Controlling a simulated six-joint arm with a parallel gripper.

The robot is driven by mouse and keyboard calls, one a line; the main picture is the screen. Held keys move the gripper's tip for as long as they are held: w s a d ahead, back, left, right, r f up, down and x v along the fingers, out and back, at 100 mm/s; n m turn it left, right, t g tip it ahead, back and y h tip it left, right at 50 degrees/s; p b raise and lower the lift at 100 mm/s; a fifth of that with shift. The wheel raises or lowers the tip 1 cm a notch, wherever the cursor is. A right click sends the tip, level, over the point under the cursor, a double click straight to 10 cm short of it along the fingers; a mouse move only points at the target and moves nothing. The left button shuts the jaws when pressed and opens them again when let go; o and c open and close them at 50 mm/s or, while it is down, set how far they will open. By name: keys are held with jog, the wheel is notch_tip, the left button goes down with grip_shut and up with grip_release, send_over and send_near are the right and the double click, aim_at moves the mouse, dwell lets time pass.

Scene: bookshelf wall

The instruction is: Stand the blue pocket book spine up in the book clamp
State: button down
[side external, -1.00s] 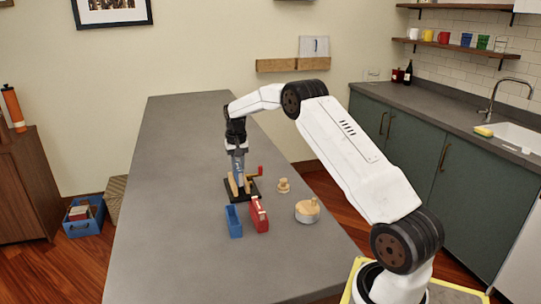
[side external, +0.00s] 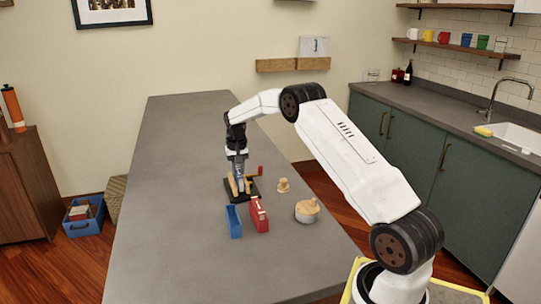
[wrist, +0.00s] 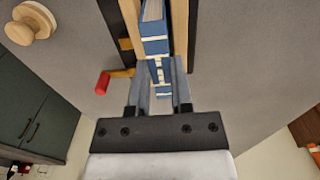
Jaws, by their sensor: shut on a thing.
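The blue pocket book (wrist: 155,47) shows in the wrist view with pale bands across its blue cover. My gripper (wrist: 160,72) is shut on it, one finger on each side. The book is between the two wooden jaws of the book clamp (wrist: 181,35); I cannot tell whether it touches them or the base. In the side view my gripper (side external: 238,170) points down over the clamp, which has a black base (side external: 258,185) and a red-ended crank handle (wrist: 102,84). The book is mostly hidden there.
A wooden knob-shaped piece (side external: 283,185) and a round wood-topped tin (side external: 307,211) are to the right. The grey table (side external: 170,200) is clear to the left.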

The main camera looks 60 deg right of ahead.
jog(key=shift+f, duration=0.1)
dwell(0.3)
jog(key=shift+c, duration=0.2)
grip_release()
dwell(0.3)
jog(key=shift+r, duration=3.5)
